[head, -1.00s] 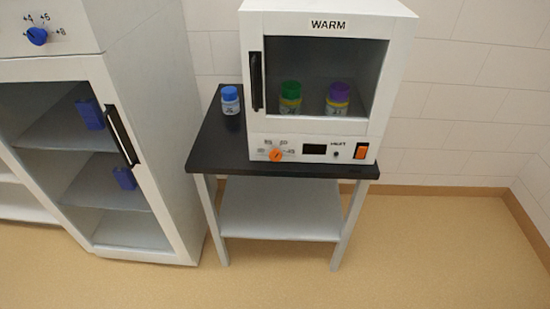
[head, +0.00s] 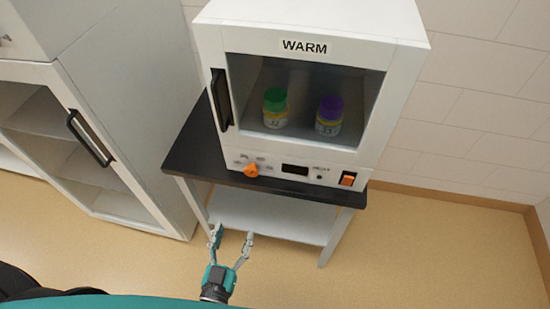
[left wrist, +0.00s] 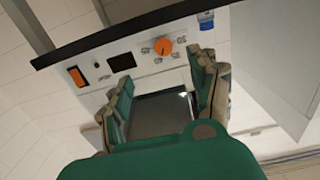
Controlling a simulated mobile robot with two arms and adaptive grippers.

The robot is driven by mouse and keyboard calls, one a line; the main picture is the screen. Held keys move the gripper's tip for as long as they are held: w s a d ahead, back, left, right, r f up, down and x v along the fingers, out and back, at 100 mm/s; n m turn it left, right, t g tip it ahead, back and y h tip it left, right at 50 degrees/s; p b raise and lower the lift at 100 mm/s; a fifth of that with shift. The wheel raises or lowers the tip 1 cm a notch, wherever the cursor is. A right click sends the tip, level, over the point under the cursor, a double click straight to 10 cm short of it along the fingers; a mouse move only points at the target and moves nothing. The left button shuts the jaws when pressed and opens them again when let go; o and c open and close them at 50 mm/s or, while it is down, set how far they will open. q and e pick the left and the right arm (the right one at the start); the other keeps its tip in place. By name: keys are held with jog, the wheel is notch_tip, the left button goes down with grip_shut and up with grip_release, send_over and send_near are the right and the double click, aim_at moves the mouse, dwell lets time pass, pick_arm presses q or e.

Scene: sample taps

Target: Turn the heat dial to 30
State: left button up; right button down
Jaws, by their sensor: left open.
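The orange heat dial (head: 251,170) is on the lower front panel of the white WARM cabinet (head: 370,140), left of a dark display (head: 295,169). Small marks surround the dial; I cannot read which one it points to. The dial (left wrist: 164,48) also shows in the left wrist view, beyond the fingers. My left gripper (head: 232,237) is open and empty, below and in front of the dial and apart from it. Its fingers (left wrist: 165,95) stand wide apart in the left wrist view. My right gripper is not in view.
The cabinet stands on a black-topped table (head: 187,160) with a lower shelf (head: 270,217). Green-capped (head: 275,108) and purple-capped (head: 328,116) jars stand behind its window. An orange switch (head: 348,180) is right of the display. A blue-capped jar (left wrist: 206,20) shows in the wrist view. A tall white cabinet (head: 130,130) stands left.

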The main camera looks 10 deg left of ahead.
aim_at(251, 174)
pick_arm(q)
jog(key=w, duration=0.5)
jog(key=w+p, duration=0.1)
jog(key=w, duration=0.5)
jog(key=w+r+p, duration=0.1)
jog(key=w, duration=0.4)
jog(key=shift+w+d, duration=0.1)
jog(key=shift+w, duration=0.5)
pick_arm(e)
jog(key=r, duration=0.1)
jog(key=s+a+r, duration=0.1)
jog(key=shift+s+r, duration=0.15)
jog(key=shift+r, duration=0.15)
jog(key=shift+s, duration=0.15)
pick_arm(q)
jog(key=c, duration=1.1)
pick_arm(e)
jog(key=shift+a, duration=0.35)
